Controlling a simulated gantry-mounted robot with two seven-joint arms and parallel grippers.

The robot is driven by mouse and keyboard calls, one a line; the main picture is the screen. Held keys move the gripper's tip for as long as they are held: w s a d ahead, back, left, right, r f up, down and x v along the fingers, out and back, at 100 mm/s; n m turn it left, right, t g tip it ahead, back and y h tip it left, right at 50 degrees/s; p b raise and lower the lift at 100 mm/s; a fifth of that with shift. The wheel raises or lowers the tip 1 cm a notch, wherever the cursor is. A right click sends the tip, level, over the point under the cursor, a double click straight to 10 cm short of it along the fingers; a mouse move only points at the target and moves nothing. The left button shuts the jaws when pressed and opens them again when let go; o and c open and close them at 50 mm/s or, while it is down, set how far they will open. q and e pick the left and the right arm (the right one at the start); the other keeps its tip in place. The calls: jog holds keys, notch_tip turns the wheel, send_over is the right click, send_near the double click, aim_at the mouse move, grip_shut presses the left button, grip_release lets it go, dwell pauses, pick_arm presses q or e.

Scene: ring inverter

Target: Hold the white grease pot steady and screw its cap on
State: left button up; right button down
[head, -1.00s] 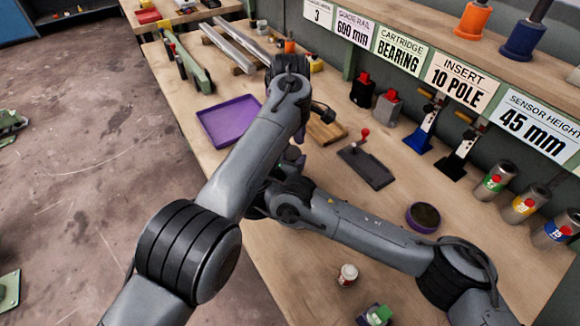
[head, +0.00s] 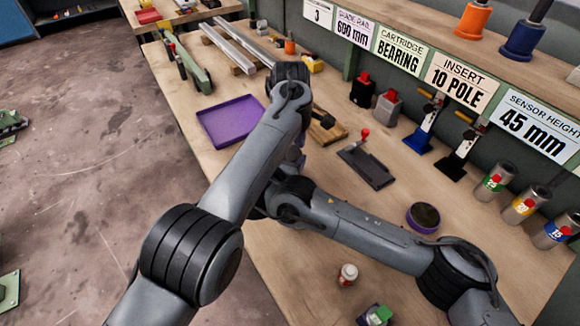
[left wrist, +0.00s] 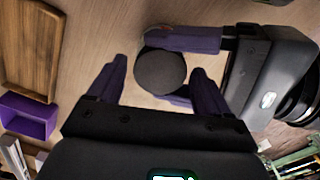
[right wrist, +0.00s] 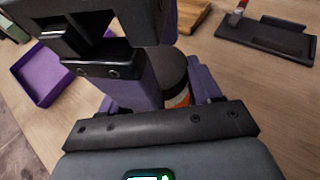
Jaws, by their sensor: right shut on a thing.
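The grease pot (right wrist: 179,98) shows in the right wrist view as a small piece of white and orange body below a dark round cap (right wrist: 168,66). My right gripper (right wrist: 170,78) is shut on the pot, one purple finger on each side. In the left wrist view the cap (left wrist: 160,72) is a dark disc seen from above, covering the pot. My left gripper (left wrist: 163,68) is open, its purple fingers either side of the cap, with a gap on the left. I cannot tell how tightly the cap sits. My arms hide the pot in the head view.
A purple tray (head: 206,126) lies left of my arms and a wooden block (head: 327,130) behind them.

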pick_arm(q)
jog(key=shift+o, duration=0.2)
pick_arm(e)
jog(key=shift+f, duration=0.25)
pick_arm(q)
jog(key=shift+r, duration=2.25)
jog(key=shift+o, duration=0.5)
jog(key=shift+o, duration=0.8)
pick_arm(e)
jog(key=shift+c, duration=0.7)
grip_release()
jog(key=shift+r, duration=0.1)
jog(key=shift+s+r, duration=0.1)
jog(key=shift+r, duration=0.05)
